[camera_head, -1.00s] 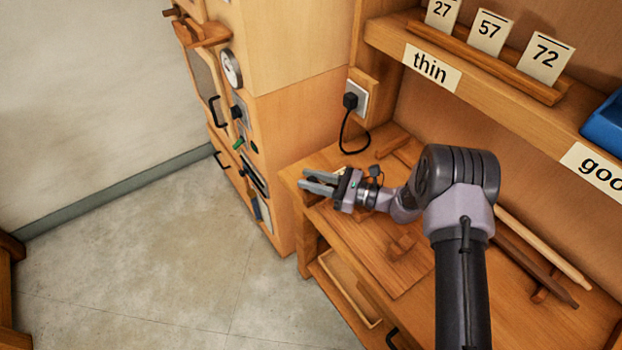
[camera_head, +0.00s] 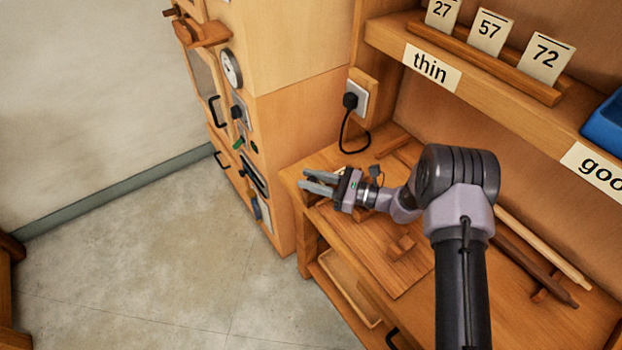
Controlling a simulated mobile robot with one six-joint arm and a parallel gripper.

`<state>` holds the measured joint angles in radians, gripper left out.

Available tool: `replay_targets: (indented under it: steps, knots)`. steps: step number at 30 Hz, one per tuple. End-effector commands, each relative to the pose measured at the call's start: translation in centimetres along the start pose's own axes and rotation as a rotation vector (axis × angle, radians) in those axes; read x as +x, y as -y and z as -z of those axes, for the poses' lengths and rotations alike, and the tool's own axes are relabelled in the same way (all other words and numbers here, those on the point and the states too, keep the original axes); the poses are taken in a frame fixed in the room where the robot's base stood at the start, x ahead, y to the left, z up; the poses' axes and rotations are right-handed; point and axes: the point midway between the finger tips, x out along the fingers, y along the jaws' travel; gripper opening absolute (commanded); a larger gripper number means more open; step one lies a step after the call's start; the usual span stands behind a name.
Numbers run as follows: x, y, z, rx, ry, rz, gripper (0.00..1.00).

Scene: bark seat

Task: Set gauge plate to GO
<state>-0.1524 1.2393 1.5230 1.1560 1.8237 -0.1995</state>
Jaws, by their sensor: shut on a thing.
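My gripper (camera_head: 306,181) is over the left end of the wooden bench top (camera_head: 365,240), pointing left. Its two grey fingers are a little apart, with a small dark thing between and just under them. The fingers hide most of that thing, and I cannot tell whether it is the gauge plate. I can make out no GO mark in this view.
A wooden cabinet (camera_head: 305,130) with a dial (camera_head: 231,68), handles and knobs stands left of the bench. A black plug (camera_head: 350,101) with its cable is behind my gripper. Several sticks lie on the bench at right. A shelf labelled thin (camera_head: 431,69) hangs above.

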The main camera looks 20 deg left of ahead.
Motion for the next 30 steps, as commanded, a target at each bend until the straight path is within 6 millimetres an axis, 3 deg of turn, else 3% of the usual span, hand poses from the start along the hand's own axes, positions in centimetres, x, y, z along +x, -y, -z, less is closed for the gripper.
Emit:
replay_targets:
  steps: [5, 15, 24, 25, 27, 30]
  knots:
    - [-0.2, 0.2, 0.2, 0.000, -0.001, 0.000, 0.00]
    - [-3.1, 4.2, 0.4, 0.000, -0.001, 0.001, 0.00]
    - [-3.3, 4.5, 0.0, 0.000, -0.001, 0.002, 0.00]
    - [-3.3, 4.5, 0.0, -0.001, -0.001, 0.002, 0.32]
    - [-3.3, 4.5, 0.0, -0.001, -0.001, 0.002, 0.46]
    - [-3.2, 4.4, 0.0, 0.000, -0.001, 0.001, 0.48]
